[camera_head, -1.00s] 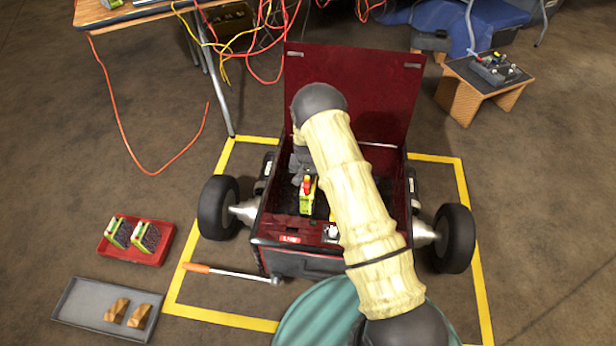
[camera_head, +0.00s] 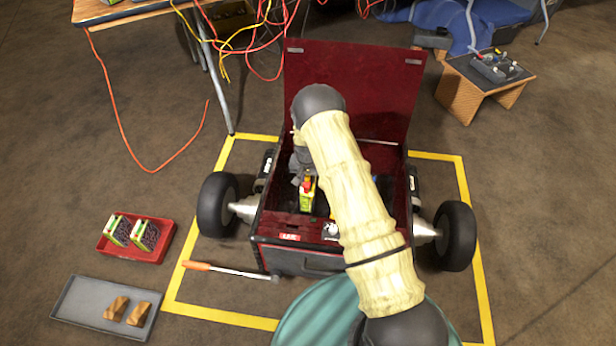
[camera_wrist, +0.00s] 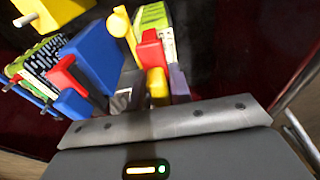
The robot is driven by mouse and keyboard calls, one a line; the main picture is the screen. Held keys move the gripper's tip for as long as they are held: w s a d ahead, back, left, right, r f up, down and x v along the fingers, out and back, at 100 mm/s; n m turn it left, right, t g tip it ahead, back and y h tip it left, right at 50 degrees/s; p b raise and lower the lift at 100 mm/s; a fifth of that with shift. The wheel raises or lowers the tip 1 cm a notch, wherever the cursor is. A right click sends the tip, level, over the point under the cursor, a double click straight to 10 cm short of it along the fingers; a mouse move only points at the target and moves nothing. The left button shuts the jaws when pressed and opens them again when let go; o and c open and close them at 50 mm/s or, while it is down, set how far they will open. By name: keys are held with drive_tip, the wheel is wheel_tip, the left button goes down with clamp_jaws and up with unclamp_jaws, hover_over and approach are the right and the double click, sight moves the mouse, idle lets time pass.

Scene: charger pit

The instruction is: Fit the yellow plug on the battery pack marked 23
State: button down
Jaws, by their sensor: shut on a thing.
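My gripper (camera_head: 303,177) is low inside the open red box (camera_head: 300,228), next to an upright green-and-yellow battery pack (camera_head: 307,197) with a red part on top. In the wrist view a yellow piece with a round end (camera_wrist: 120,24) stands in front of my palm, beside red (camera_wrist: 152,52) and blue (camera_wrist: 95,54) blocks. My gripper is shut, apparently on the yellow plug, but the fingertips are largely hidden. Another yellow block (camera_wrist: 55,10) shows at upper left. I cannot read the number 23 anywhere.
The box stands on wheels within a yellow floor outline, its lid (camera_head: 355,90) raised behind. A red tray (camera_head: 125,252) with two packs and a grey tray (camera_head: 75,302) with wooden blocks lie left. An orange-handled tool (camera_head: 230,271) lies before the box. Cables hang from the table.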

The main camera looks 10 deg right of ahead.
sight(307, 178)
drive_tip(key=shift+f, duration=0.1)
drive_tip(key=c, duration=1.2)
unclamp_jaws()
drive_tip(key=shift+d, duration=0.1)
drive_tip(key=shift+s, duration=0.1)
drive_tip(key=r+p, duration=0.2)
drive_tip(key=r, duration=0.3)
drive_tip(key=s+r+p, duration=0.1)
drive_tip(key=r+p, duration=0.1)
drive_tip(key=r, duration=0.4)
drive_tip(key=s+r+p, duration=0.1)
drive_tip(key=r+p, duration=0.1)
drive_tip(key=r, duration=0.4)
drive_tip(key=shift+a+r, duration=0.2)
drive_tip(key=shift+a, duration=0.2)
